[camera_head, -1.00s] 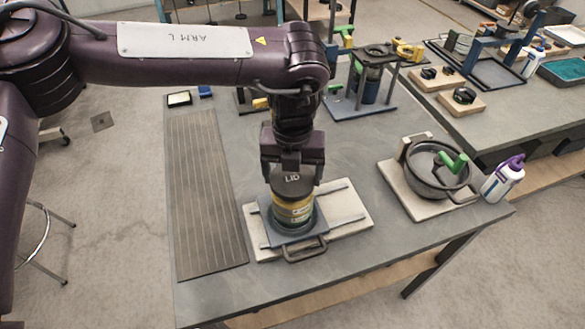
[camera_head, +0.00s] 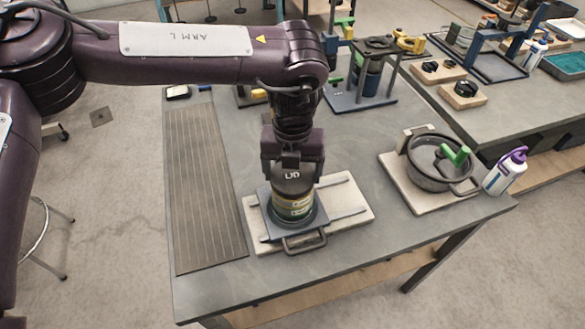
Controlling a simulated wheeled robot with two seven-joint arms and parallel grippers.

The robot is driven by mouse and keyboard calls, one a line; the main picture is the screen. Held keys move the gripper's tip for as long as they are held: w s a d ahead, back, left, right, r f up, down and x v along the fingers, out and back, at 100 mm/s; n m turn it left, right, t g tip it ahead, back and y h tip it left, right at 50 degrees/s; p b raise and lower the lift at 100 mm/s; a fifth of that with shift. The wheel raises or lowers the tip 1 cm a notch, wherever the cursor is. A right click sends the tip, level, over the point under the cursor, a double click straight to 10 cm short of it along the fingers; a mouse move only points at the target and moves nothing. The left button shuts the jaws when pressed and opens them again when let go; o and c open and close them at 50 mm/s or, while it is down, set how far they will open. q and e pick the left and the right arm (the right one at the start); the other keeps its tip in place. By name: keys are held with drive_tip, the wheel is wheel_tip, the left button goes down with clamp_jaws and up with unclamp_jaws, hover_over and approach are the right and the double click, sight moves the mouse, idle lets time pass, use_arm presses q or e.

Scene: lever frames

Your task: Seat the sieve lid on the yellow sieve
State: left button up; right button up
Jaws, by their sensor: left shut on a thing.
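The sieve lid (camera_head: 293,180) is dark, with "LID" lettering, and sits at the top of the sieve stack. The yellow sieve (camera_head: 293,207) is a short cylinder with a yellow band and a label, directly below the lid. It stands on a blue-grey plate with a dark handle on a pale board. My left gripper (camera_head: 292,166) points down and is shut on the lid. Lid and sieve look in line and touching, but I cannot tell whether the lid is fully seated. My right gripper is not in view.
A ribbed mat (camera_head: 203,190) lies left of the stack. A blue stand (camera_head: 362,90) is behind. Bare table lies between.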

use_arm(q)
drive_tip(key=shift+f, duration=0.15)
drive_tip(key=o, duration=1)
drive_tip(key=shift+r, duration=0.45)
wheel_tip(320, 180, up, 6)
drive_tip(key=shift+r+b, duration=0.2)
drive_tip(key=shift+b, duration=0.8)
drive_tip(key=shift+r, duration=0.3)
